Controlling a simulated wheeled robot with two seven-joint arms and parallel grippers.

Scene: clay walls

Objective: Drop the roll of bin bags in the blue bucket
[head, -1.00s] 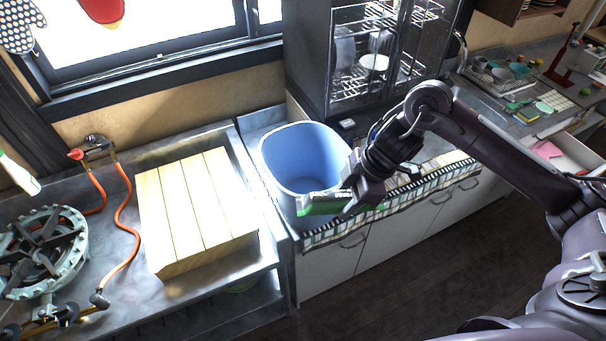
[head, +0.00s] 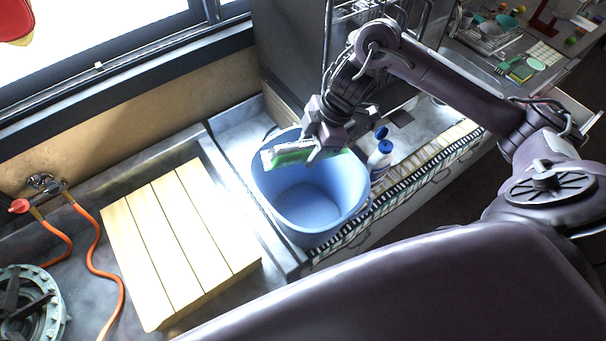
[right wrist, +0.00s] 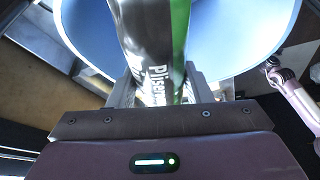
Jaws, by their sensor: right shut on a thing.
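My right gripper (head: 316,146) is shut on the roll of bin bags (head: 288,155), a green and whitish-grey roll. In the head view the roll lies across the back part of the blue bucket's (head: 308,205) opening, above its inside. The bucket stands upright on the counter and its visible floor looks empty. In the right wrist view the roll (right wrist: 150,45) sits between both fingers, showing printed letters and a green stripe, with the bucket's wall (right wrist: 240,35) behind it. My left gripper is not seen.
A slatted wooden board (head: 180,245) lies left of the bucket. A dark cabinet with a rack rises behind. An orange hose (head: 97,255) and a burner (head: 30,305) are at far left.

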